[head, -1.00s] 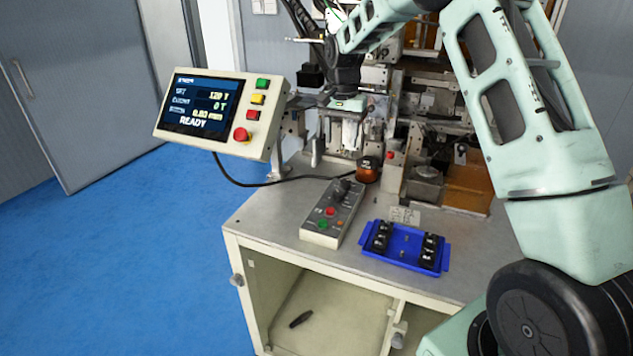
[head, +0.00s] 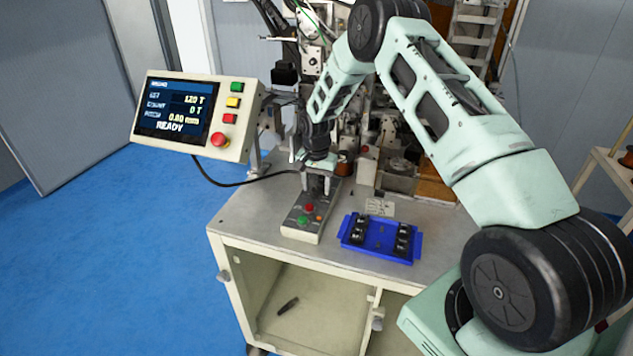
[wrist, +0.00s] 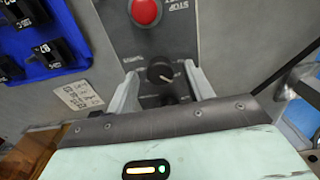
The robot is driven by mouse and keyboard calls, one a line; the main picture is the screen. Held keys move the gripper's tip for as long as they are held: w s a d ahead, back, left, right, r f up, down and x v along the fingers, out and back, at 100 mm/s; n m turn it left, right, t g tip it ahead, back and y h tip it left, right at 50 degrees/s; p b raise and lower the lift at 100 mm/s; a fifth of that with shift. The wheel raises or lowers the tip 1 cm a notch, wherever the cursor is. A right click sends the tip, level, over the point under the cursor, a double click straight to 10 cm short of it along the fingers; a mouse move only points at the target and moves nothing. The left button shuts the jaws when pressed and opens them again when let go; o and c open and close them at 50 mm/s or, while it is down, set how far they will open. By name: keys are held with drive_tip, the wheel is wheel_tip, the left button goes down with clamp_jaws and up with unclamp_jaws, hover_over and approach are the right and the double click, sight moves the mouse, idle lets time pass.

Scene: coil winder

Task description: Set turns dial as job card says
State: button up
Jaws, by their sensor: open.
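A black dial (wrist: 160,72) with a white pointer mark sits on the grey control box in the wrist view, between my fingers. My gripper (wrist: 161,84) is open around it, with no finger clearly touching it. Another dark part lies just behind the dial, partly hidden by my gripper. In the head view my gripper (head: 318,184) hangs over the far end of the control box (head: 298,233) and hides the dial. The screen (head: 173,107) reads 120 T on its top line, count 0 T and READY. A printed white card (head: 380,207) lies on the bench; its text is unreadable.
A red stop button (wrist: 146,12) is close to the dial; red and green buttons show on the box. A blue tray (head: 380,239) with labelled black blocks lies to the right. The winder machine stands behind. The bench's front left is clear.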

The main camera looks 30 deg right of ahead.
drive_tip(key=shift+f, duration=0.2)
drive_tip(key=c, duration=1)
drive_tip(key=shift+o, duration=0.2)
drive_tip(key=shift+f+n+b, duration=0.1)
drive_tip(key=shift+n+b, duration=0.3)
drive_tip(key=shift+b, duration=0.1)
drive_tip(key=n+b, duration=0.2)
drive_tip(key=shift+n+b, duration=0.3)
drive_tip(key=shift+n, duration=0.1)
drive_tip(key=n+b, duration=0.2)
drive_tip(key=n, duration=0.3)
drive_tip(key=shift+b, duration=0.4)
